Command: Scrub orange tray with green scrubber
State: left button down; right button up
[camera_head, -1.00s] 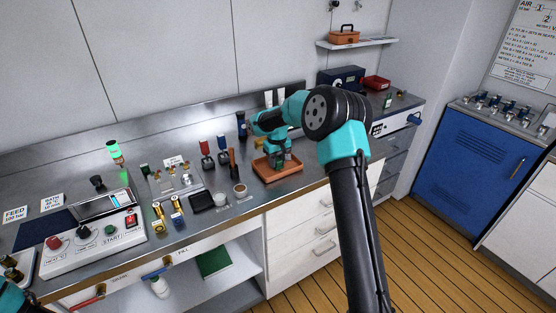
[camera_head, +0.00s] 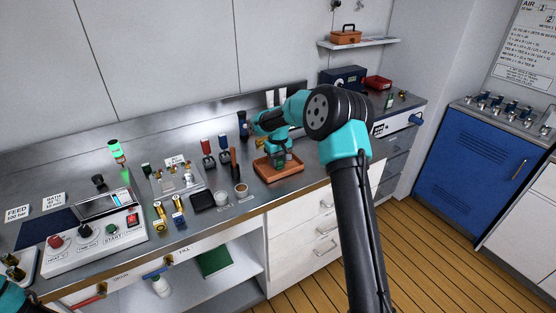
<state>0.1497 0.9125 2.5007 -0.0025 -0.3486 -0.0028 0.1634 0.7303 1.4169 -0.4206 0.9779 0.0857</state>
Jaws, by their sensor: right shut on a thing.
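The orange tray (camera_head: 267,176) lies on the steel counter, near its front edge, right of the middle of the row of items. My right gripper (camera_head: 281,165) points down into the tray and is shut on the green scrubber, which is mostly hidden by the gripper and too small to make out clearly. The tray's back right part is partly covered by the gripper. Only a teal piece of my left arm shows at the bottom left corner; its gripper is out of view.
A wooden-handled tool (camera_head: 234,162), a black square dish (camera_head: 203,200) and a small round cup (camera_head: 241,190) stand left of the tray. A control box (camera_head: 95,240) with knobs sits farther left. A blue box (camera_head: 343,79) and a red bin (camera_head: 377,83) stand behind, to the right.

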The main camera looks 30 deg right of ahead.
jog(key=shift+s+a, duration=0.1)
jog(key=shift+s, duration=0.75)
jog(key=shift+s+r, duration=0.15)
jog(key=shift+s, duration=0.05)
jog(key=shift+r, duration=3.9)
jog(key=shift+f, duration=0.1)
